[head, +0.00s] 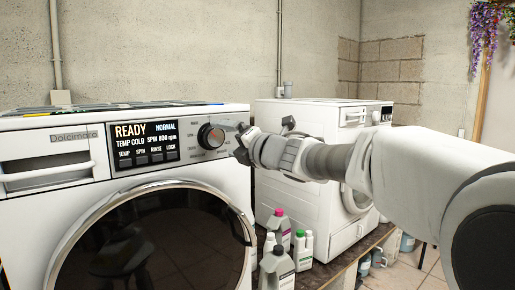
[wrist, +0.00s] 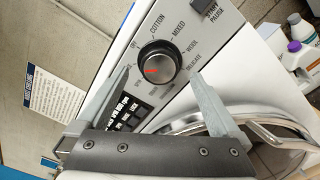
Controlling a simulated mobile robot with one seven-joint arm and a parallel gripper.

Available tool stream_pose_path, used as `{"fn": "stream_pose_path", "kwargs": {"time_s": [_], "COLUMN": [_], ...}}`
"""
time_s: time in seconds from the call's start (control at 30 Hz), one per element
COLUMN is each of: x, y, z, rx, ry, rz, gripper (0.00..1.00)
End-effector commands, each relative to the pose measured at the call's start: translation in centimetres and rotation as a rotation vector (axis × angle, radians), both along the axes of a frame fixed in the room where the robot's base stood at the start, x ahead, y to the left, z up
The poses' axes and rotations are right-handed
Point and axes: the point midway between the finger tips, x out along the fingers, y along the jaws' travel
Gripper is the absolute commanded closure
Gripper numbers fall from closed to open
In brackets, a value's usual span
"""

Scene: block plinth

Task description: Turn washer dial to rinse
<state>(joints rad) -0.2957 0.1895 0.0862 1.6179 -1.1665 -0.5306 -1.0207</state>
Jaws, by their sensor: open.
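The washer (head: 215,180) stands at the left with its round door shut. Its display (head: 145,141) reads READY, NORMAL, TEMP COLD and SPIN 800 rpm. My gripper (head: 238,140) is open in front of the dial. In the wrist view my gripper (wrist: 160,76) has one finger on each side of the dial, with visible gaps.
A second white machine (head: 300,190) stands to the right, behind my arm. Several detergent bottles (head: 278,262) stand on a wooden board between the machines. The washer's detergent drawer (head: 45,165) is at the left.

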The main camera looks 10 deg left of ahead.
Motion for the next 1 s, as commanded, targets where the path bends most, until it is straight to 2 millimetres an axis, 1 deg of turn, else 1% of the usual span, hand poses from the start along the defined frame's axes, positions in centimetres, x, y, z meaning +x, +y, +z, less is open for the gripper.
{"fn": "stream_pose_path", "kwargs": {"time_s": [0.03,0.1,0.4,0.5,0.6,0.7,1.0], "x": [-0.8,-1.7,-6.0,-7.1,-7.9,-8.3,-8.6], "y": [-1.0,-2.2,-7.1,-8.3,-9.3,-9.8,-10.0], "z": [0.2,0.2,0.3,0.2,0.2,0.1,0.0], "rx": [0.001,0.001,0.002,0.002,0.0,0.0,0.001], "ry": [-0.002,-0.001,-0.001,-0.002,-0.001,0.0,-0.001], "rz": [-0.003,-0.004,-0.003,-0.002,-0.001,-0.001,0.001], "gripper": [0.0,0.0,0.0,0.0,0.0,0.0,0.0]}}
